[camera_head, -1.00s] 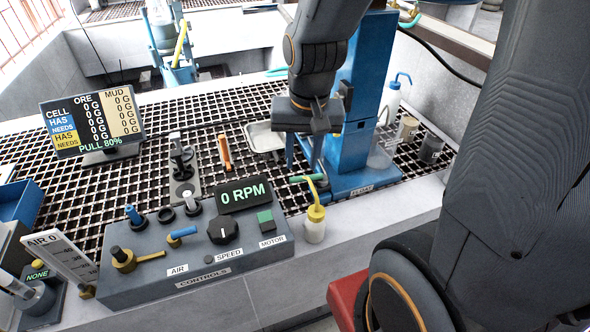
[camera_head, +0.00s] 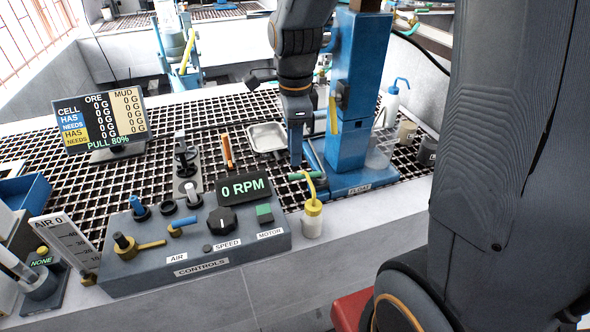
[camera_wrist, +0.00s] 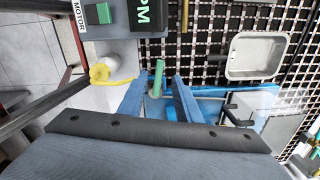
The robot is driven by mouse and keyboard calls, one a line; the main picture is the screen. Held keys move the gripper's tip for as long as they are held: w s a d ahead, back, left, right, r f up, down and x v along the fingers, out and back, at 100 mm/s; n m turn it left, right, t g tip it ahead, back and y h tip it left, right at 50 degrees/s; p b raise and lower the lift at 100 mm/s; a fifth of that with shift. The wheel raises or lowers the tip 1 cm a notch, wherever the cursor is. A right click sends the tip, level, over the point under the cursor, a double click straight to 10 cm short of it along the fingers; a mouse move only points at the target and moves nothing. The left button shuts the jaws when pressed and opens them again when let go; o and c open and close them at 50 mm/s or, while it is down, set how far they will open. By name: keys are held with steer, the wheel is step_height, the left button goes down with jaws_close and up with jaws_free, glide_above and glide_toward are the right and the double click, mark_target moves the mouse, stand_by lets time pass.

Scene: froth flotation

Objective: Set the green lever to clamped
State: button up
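The green lever (camera_head: 305,176) is a short bar at the foot of the blue machine column (camera_head: 351,100), behind the yellow-capped bottle. In the wrist view the green lever (camera_wrist: 158,77) points up the picture, lying between the two blue fingertips. My gripper (camera_head: 301,162) points down just above the lever in the head view. It is open, with a clear gap between the fingers in the wrist view (camera_wrist: 157,86). I cannot tell whether the fingers touch the lever or are still above it. The lever's pivot is partly hidden by the fingers and base.
The yellow-capped bottle (camera_head: 312,221) stands close in front of the lever. The control box (camera_head: 150,262) is to the left, with a 0 RPM display (camera_head: 240,190). A metal tray (camera_head: 266,137) lies behind on the grating. A wash bottle (camera_head: 390,105) and cups stand right of the column.

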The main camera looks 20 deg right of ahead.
mark_target(294, 175)
steer(key=shift+w+f+p, duration=0.15)
steer(key=shift+f+p, duration=0.55)
steer(key=shift+f, duration=2.75)
steer(key=shift+c, duration=0.3)
jaws_close()
